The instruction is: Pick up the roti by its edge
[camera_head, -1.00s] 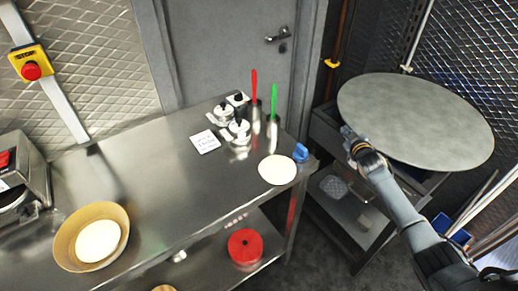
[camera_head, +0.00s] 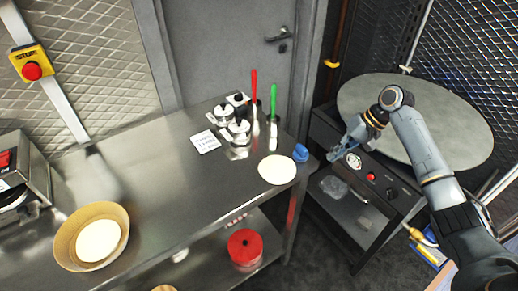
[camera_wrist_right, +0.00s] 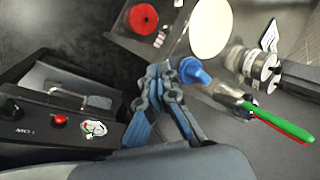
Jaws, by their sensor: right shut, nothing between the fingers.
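A flat, pale round roti (camera_head: 277,169) lies on the steel table at its right front corner. It also shows at the top of the right wrist view (camera_wrist_right: 211,28). My right gripper (camera_head: 334,154) is to the right of the roti, past the table's edge and in front of the round griddle. In the right wrist view the gripper's fingers (camera_wrist_right: 160,72) are together and empty, apart from the roti. Another pale disc (camera_head: 98,241) lies in a tan bowl at the left. My left gripper is not in view.
A blue object (camera_head: 300,153) stands at the table corner beside the roti. Steel canisters with red (camera_head: 254,88) and green (camera_head: 274,100) handles stand behind it. The large griddle (camera_head: 450,130) is at the right. A red round container (camera_head: 245,247) sits on the lower shelf.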

